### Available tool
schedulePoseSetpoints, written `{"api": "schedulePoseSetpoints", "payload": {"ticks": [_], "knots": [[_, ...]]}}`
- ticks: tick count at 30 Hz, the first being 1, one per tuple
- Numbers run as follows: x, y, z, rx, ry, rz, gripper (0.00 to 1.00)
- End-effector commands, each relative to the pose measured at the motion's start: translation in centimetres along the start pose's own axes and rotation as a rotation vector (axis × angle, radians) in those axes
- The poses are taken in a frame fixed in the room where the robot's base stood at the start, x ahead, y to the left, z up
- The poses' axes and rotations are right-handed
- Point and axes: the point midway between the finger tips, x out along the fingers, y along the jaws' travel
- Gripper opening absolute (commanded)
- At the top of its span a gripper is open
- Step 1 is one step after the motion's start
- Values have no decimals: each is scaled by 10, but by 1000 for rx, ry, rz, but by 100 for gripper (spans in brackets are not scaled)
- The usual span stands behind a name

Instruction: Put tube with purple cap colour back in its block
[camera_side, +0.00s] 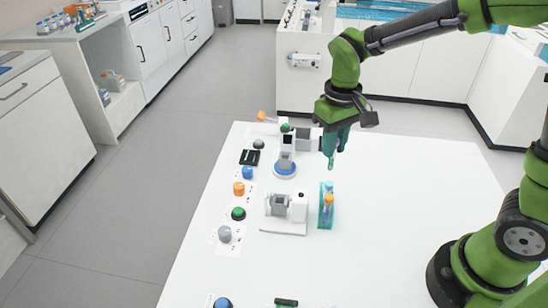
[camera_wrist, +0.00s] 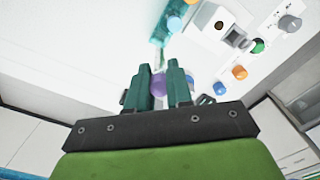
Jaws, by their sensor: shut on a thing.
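My gripper (camera_wrist: 160,80) is shut on the purple-capped tube, with the purple cap (camera_wrist: 158,86) showing between its fingers in the wrist view. In the side view my gripper (camera_side: 333,150) points down above the table, and a short green-tinted tube end (camera_side: 330,163) shows below the fingers. A teal translucent block (camera_side: 325,212) stands upright on the table, below and slightly nearer the camera. It holds a tube with an orange cap (camera_side: 328,199). In the wrist view the block (camera_wrist: 158,37) lies beyond the fingertips.
A white device with a grey holder (camera_side: 285,208) stands left of the block. A white and blue instrument (camera_side: 286,160) stands behind it. Coloured knobs, including a green one (camera_side: 238,213), line the table's left side.

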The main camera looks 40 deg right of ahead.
Motion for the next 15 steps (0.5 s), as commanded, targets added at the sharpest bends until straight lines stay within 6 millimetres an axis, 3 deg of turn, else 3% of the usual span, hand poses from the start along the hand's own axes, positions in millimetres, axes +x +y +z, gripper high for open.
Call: {"api": "schedulePoseSetpoints", "payload": {"ticks": [15], "knots": [[39, 0, 0, 2, -3, 1, 0]]}}
